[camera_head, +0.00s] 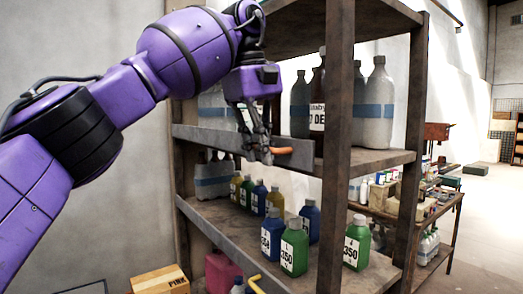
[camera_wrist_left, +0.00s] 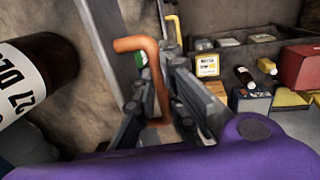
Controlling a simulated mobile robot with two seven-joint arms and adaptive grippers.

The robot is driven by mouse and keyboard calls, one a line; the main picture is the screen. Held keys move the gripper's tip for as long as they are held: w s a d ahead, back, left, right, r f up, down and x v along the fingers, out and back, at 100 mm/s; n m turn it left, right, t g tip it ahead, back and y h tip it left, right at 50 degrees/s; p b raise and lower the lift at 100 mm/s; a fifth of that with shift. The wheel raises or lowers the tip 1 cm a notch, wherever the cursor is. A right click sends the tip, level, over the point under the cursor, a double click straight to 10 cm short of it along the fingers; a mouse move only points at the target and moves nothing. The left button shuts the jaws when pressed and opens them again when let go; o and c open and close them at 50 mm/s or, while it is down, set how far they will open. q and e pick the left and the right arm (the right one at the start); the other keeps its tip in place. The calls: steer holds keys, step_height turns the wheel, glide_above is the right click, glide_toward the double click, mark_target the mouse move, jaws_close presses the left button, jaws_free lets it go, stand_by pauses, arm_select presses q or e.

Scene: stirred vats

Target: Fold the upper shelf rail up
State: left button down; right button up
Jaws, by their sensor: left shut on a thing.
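The upper shelf rail (camera_head: 215,136) is a grey bar along the front edge of the upper shelf (camera_head: 375,160). Its face is toward me and it covers the feet of some bottles; I cannot tell its exact angle. Its orange handle (camera_head: 282,150) sticks out near the rail's right end. My left gripper (camera_head: 262,152) is shut on this handle. In the left wrist view the bent orange handle (camera_wrist_left: 137,44) runs down between the fingers of the left gripper (camera_wrist_left: 165,85). The fingers hide part of the handle and rail. My right gripper is not in view.
Grey bottles (camera_head: 376,105) and a dark labelled bottle (camera_head: 317,95) stand behind the rail. A brown post (camera_head: 338,130) rises close to its right end. Below, a lower rail (camera_head: 225,242) with a yellow handle (camera_head: 255,284) fronts green and blue bottles.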

arm_select(q)
steer(key=c, duration=2.1)
jaws_free()
steer(key=shift+w+d, duration=0.1)
steer(key=shift+r, duration=0.2)
steer(key=r, duration=0.4)
steer(key=a+r, duration=0.1)
steer(key=r, duration=0.2)
steer(key=shift+s+a, duration=0.1)
steer(key=shift+s, duration=0.2)
steer(key=shift+f, duration=0.1)
